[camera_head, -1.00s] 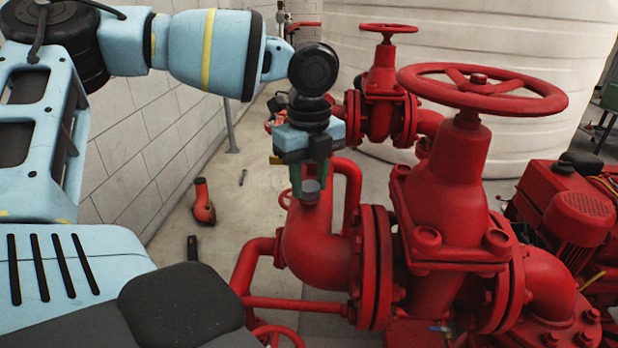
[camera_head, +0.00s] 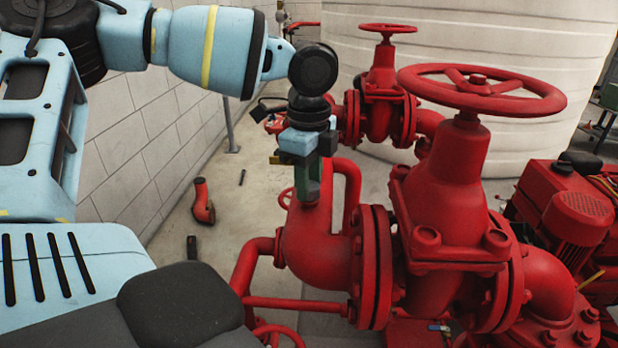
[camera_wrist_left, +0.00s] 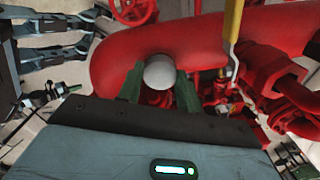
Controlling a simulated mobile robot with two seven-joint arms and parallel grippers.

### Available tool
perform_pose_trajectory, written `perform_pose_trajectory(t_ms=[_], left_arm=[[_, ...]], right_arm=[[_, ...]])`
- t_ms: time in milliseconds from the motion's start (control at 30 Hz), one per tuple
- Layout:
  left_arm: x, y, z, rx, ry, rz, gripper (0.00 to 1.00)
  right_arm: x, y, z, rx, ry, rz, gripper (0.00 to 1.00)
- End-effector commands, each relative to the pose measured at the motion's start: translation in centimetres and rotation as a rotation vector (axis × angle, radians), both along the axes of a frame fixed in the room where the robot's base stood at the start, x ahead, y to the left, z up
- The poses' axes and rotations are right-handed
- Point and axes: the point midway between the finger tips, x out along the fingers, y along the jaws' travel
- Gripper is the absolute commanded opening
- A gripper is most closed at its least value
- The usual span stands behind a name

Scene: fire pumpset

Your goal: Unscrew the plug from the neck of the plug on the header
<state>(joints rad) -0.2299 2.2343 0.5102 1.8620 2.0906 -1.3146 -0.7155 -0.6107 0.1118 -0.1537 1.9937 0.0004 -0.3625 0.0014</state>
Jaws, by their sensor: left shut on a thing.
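The red header pipe (camera_head: 318,240) has its elbow below my left gripper (camera_head: 312,190). The left gripper points down at the top of the elbow, its green fingers seen nearly edge-on in the head view. In the left wrist view, the round grey plug (camera_wrist_left: 159,72) sits between the two green fingers of the left gripper (camera_wrist_left: 159,85), one on each side, and they are shut on it. The fingers hide the plug in the head view. The neck under the plug is hidden, so I cannot tell how far the plug is out. My right gripper is not in view.
A large red valve with a handwheel (camera_head: 481,88) stands right of the gripper, and a smaller red valve (camera_head: 384,85) behind it. A white tank (camera_head: 500,45) fills the back. A red extinguisher-like object (camera_head: 202,202) is on the floor at left. A yellow lever (camera_wrist_left: 233,35) is beside the pipe.

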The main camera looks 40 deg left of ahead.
Motion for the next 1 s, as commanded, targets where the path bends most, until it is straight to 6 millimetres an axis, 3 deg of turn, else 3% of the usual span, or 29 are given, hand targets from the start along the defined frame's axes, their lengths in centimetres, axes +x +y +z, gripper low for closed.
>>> perform_pose_trajectory(t_ms=[333,700,1000], left_arm=[[0.0,0.0,0.01,0.0,0.0,0.024,0.08],[0.0,0.03,0.05,0.001,-0.002,0.376,0.08],[0.01,0.01,0.04,0.0,-0.001,0.409,0.08]], right_arm=[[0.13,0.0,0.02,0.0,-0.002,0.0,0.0],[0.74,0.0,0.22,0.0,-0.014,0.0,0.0],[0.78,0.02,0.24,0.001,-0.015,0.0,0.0]])
